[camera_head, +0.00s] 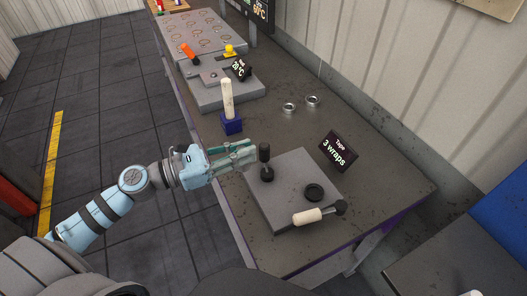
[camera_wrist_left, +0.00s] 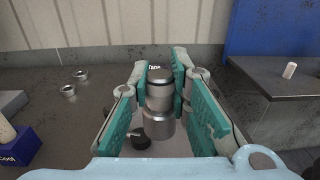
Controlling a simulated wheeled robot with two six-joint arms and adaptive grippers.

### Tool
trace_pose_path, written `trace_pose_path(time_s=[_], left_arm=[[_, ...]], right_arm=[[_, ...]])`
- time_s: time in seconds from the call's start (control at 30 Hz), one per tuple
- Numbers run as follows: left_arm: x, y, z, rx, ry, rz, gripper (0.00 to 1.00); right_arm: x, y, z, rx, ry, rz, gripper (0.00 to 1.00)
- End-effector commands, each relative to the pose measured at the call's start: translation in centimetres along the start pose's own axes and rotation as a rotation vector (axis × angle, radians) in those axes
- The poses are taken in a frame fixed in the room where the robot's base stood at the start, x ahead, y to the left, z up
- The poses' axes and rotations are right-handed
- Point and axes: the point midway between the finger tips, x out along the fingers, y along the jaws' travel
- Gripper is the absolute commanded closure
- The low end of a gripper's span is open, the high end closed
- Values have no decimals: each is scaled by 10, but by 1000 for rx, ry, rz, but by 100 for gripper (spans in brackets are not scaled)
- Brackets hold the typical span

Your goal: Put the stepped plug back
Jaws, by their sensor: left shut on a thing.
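In the left wrist view the plug (camera_wrist_left: 159,97) stands upright between the green finger pads of the gripper (camera_wrist_left: 161,80). A black round piece (camera_head: 267,174) shows directly below it on the block; I cannot tell whether they touch. My right gripper is out of view.
A pale-handled tool with a black head (camera_head: 308,216) lies at the block's front edge. A sign reading "Tape 3 wraps" (camera_head: 339,151) stands behind. A blue holder (camera_head: 231,125) with a pale stick and two metal rings (camera_head: 289,107) are farther back. The bench's right end is clear.

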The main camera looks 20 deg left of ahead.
Motion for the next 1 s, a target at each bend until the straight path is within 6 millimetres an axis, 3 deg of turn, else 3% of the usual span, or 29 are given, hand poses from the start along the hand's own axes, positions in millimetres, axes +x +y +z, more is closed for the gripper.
trace_pose_path(time_s=[0.03,0.2,0.3,0.43,0.57,0.63,0.7,0.8,1.0], left_arm=[[9,23,14,0,-11,61,100],[44,102,32,-6,-13,284,100],[61,132,39,-7,-10,376,100],[72,149,35,-8,-4,430,100],[72,151,2,-11,1,438,100],[71,151,-28,-12,-1,439,100],[71,151,-63,-7,-2,438,100],[70,151,-99,-6,-2,439,100],[70,151,-128,-2,-3,438,100]], right_arm=[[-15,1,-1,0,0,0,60],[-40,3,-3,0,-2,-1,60],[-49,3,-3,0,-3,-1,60],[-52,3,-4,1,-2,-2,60],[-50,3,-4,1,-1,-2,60],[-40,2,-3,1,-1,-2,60],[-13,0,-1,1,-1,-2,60],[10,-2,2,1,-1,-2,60],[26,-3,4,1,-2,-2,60]])
